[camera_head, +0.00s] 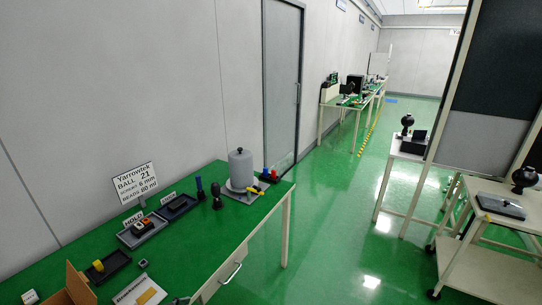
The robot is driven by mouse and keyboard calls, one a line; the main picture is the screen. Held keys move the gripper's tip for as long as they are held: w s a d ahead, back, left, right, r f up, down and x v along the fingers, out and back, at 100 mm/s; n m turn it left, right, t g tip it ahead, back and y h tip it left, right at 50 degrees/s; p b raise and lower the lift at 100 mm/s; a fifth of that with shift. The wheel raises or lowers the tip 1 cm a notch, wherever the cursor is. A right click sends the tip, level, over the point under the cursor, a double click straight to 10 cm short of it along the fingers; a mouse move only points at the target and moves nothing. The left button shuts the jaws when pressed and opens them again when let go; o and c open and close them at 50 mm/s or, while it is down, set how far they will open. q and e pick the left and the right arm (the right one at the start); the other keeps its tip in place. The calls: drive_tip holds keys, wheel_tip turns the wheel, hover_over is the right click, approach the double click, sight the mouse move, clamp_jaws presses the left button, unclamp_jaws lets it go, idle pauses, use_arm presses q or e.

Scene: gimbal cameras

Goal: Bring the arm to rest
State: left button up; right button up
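Neither of my arms and neither gripper can be made out in the head view. Their pose and whether they are open or shut cannot be seen. A green-topped workbench (221,236) runs along the left wall. A grey cylindrical vessel (241,168) stands upright near its far end. A dark tray (178,209) and a grey tray (142,233) with small parts lie nearer. A black tray (112,267) with a yellow piece (98,265) is at the lower left.
A white sign (135,183) stands at the back of the workbench. A closed grey door (283,85) is beyond it. White carts (486,270) stand at the right. Another bench (350,104) is far back. The green floor (325,245) between is clear.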

use_arm(q)
drive_tip(key=shift+s+n+g+y, duration=2.05)
drive_tip(key=shift+s+y, duration=0.55)
drive_tip(key=shift+s, duration=2.95)
wheel_tip(320, 180, down, 33)
drive_tip(key=s+g, duration=0.1)
drive_tip(key=s, duration=0.2)
drive_tip(key=s+a+f, duration=0.2)
drive_tip(key=s+f, duration=0.7)
drive_tip(key=s, duration=0.2)
drive_tip(key=s+a+f+g, duration=0.1)
drive_tip(key=s+f, duration=0.9)
drive_tip(key=s, duration=0.1)
drive_tip(key=shift+a, duration=0.4)
use_arm(e)
drive_tip(key=shift+y, duration=0.3)
drive_tip(key=a, duration=0.1)
drive_tip(key=s+a, duration=0.1)
drive_tip(key=a, duration=0.2)
drive_tip(key=shift+s+a+f, duration=0.1)
drive_tip(key=shift+s+a, duration=0.15)
drive_tip(key=shift+s, duration=0.15)
